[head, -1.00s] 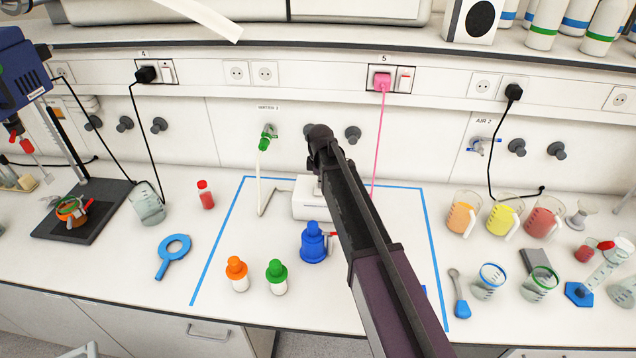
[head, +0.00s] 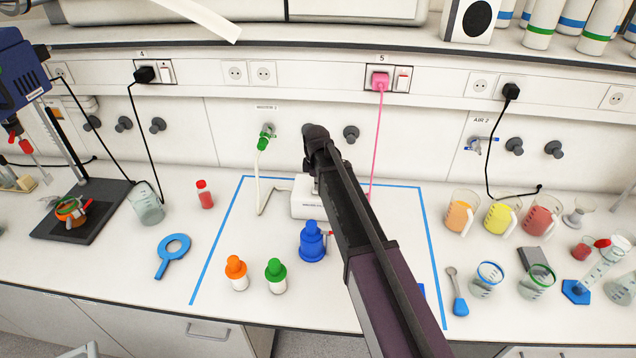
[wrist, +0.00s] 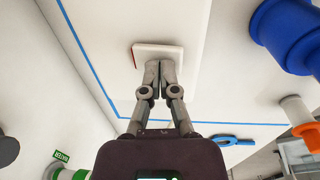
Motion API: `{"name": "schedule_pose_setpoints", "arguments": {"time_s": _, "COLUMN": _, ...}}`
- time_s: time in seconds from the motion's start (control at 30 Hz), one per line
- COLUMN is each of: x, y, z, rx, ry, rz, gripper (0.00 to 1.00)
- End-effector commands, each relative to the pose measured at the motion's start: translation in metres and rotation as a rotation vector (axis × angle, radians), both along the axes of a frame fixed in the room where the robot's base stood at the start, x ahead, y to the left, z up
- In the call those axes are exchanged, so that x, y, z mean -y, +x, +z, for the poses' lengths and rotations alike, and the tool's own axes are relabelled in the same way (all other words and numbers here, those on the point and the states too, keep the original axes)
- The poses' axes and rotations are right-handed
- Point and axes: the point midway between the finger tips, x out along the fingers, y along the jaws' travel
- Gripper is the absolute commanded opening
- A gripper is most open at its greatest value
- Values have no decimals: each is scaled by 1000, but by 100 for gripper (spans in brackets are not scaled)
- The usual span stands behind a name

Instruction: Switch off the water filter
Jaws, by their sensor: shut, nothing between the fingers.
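The water filter (head: 302,205) is a low white box on the bench inside a blue tape outline, partly hidden behind my arm in the head view. A pale hose links it to a green tap (head: 264,138) on the wall. A pink cable runs from the filter area up to the pink plug (head: 380,80) at socket 5, beside a wall switch (head: 402,78). In the wrist view my gripper (wrist: 158,68) is shut and empty. Its fingertips are at a small white block with a reddish edge (wrist: 150,50), apparently a switch. I cannot tell whether they touch it.
A blue bottle (head: 312,243) stands just in front of the filter; it also shows in the wrist view (wrist: 285,30). Bottles with orange (head: 236,267) and green (head: 276,270) caps stand nearer the front. Filled beakers (head: 502,213) stand to the right.

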Motion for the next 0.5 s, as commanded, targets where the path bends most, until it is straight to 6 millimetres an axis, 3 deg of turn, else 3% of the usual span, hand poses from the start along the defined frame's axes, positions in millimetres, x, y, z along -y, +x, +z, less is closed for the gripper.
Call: {"name": "schedule_pose_setpoints", "arguments": {"time_s": 0.5, "x": 1, "y": 1, "z": 4, "rx": 0, "ry": 0, "rz": -1, "gripper": 0}}
